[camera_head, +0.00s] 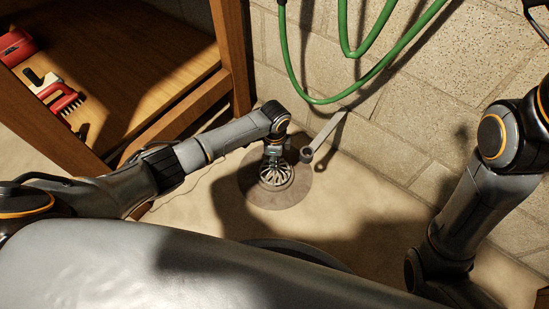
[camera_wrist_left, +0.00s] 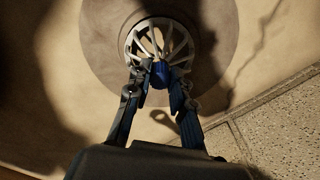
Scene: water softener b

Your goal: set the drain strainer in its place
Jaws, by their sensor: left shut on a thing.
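The drain strainer is a metal dome of curved ribs (camera_head: 275,174). It sits at the middle of a round darker patch on the floor (camera_head: 297,194), at or just above the drain; I cannot tell whether it is fully seated. My left gripper (camera_head: 275,151) comes down on it from above. The drain opening is hidden under the strainer. My right arm shows at the right, but its gripper is not visible.
A green hose (camera_head: 322,101) hangs on the wall. A wooden shelf (camera_head: 130,70) with red-handled brushes (camera_head: 62,100) stands at the left.

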